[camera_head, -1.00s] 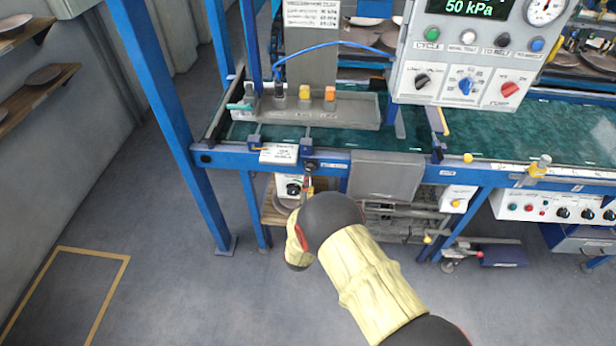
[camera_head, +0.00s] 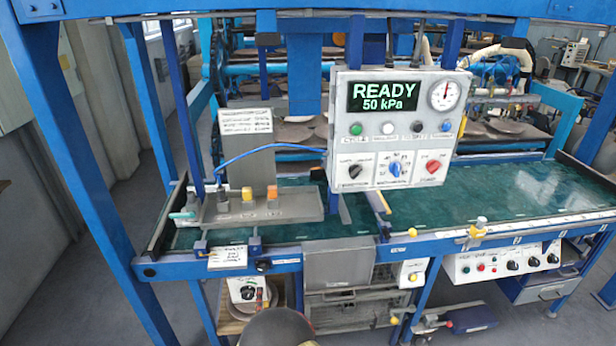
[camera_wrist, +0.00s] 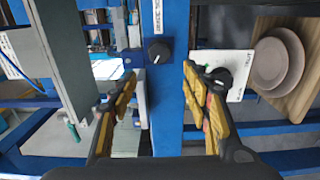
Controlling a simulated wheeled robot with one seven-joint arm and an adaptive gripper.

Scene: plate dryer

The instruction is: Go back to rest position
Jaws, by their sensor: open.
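My gripper (camera_wrist: 160,105) shows in the wrist view with its two yellow-padded fingers spread apart. It is open and nothing is between the fingers except the view of a blue beam (camera_wrist: 172,80) behind. A black knob (camera_wrist: 159,52) sits on that beam, beyond the fingertips. In the head view only a dark rounded part of my arm (camera_head: 277,328) shows at the bottom edge, and the gripper is hidden there.
A control panel (camera_head: 350,150) reads READY, 50 kPa. The green-topped bench (camera_head: 480,200) stands ahead with a blue frame. A grey fixture (camera_head: 300,208) is on its left part. Plates (camera_wrist: 270,64) rest on a wooden shelf (camera_wrist: 300,95). Open floor (camera_head: 90,300) lies at the left.

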